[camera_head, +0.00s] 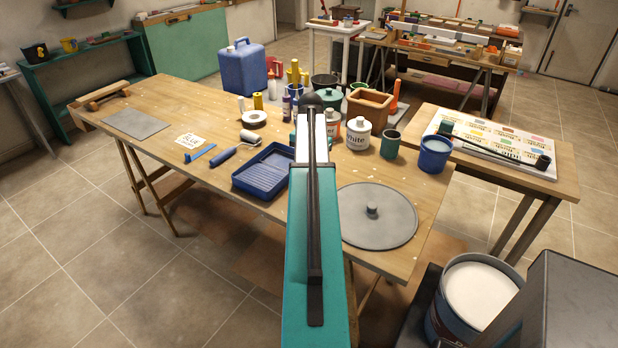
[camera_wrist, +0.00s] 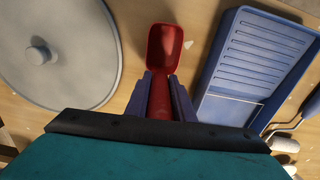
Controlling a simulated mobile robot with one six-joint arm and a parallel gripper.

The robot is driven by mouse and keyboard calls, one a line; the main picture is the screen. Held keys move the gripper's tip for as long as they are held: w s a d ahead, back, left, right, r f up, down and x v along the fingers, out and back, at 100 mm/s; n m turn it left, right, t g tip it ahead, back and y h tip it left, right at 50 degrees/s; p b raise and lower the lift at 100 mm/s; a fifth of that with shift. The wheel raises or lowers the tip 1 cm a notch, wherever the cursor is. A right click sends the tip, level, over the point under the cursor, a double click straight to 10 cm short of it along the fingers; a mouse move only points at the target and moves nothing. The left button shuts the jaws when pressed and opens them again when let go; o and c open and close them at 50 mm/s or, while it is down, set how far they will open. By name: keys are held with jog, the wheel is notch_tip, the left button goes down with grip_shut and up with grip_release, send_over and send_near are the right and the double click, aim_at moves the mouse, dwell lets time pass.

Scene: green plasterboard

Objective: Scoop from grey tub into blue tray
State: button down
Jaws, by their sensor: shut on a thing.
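My gripper (camera_wrist: 161,97) is shut on the handle of a red scoop (camera_wrist: 164,60) in the wrist view. The scoop's bowl points away, above the table, with a paler patch inside; I cannot tell whether that is material or light. The blue tray (camera_head: 263,178) lies on the table, left of my arm; in the wrist view its ribbed slope (camera_wrist: 258,60) is right of the scoop. A large greyish tub (camera_head: 438,317) with white contents stands at the lower right of the head view, partly hidden by a dark box. My arm hides the gripper and scoop in the head view.
A round grey lid (camera_head: 380,228) lies right of my arm. A roller (camera_head: 236,151) is by the tray. Several tins, including a white one (camera_head: 358,133), and a blue pot (camera_head: 434,155) stand behind. The table's left part has free room.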

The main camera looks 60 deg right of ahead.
jog(key=shift+r, duration=0.15)
jog(key=shift+r+b, duration=0.5)
jog(key=shift+r, duration=0.4)
jog(key=s+d+r+b, duration=0.1)
jog(key=s+d+b, duration=0.1)
jog(key=d, duration=0.5)
jog(key=s+d+r+b, duration=0.1)
jog(key=s+d+b, duration=0.1)
jog(key=d, duration=0.6)
jog(key=shift+d+r, duration=0.3)
jog(key=shift+r, duration=0.1)
jog(key=shift+r, duration=0.1)
